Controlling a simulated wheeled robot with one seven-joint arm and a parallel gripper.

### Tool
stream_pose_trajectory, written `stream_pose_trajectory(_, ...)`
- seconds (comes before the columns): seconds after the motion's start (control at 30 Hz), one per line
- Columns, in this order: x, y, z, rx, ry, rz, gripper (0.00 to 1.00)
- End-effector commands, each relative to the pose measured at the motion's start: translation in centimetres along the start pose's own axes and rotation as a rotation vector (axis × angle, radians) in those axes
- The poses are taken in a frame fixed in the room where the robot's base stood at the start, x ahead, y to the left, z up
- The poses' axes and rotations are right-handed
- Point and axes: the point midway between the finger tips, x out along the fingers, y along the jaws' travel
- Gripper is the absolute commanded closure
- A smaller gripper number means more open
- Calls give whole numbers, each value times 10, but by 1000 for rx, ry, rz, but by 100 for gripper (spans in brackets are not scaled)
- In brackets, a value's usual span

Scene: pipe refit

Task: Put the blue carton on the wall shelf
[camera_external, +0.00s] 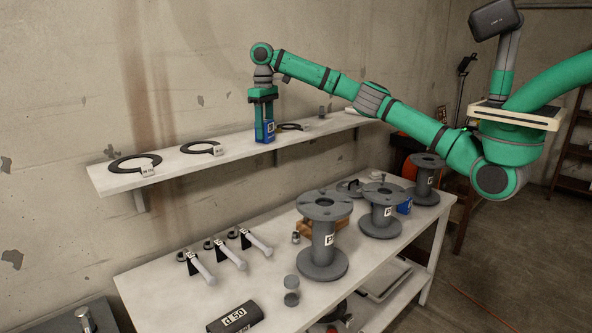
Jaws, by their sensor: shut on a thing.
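The blue carton (267,137) has a small white label and is upright at the wall shelf (232,153), between two black rings. My gripper (264,122) points straight down from above and is shut on the blue carton, with a green finger along its side. The carton's bottom appears to be at the shelf surface; I cannot tell whether it touches or hovers just above. The shelf is a long pale board on brackets along the concrete wall.
Black rings with white tags (134,163), (201,147) and (291,127) lie on the shelf. Below, the workbench (262,275) carries grey spools (324,238), several white-handled tools (228,257) and another blue item (404,206). Shelf gaps between rings are free.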

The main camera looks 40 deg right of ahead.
Motion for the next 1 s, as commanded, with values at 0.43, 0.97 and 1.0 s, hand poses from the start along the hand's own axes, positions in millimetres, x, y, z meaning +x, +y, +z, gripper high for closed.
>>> stream_pose_trajectory(0.43, 3, -4, -2, -4, 0, 0, 41)
stream_pose_trajectory(0.97, -19, -4, -1, -1, 2, -1, 41)
stream_pose_trajectory(1.0, -26, -4, -1, -2, 1, -3, 41)
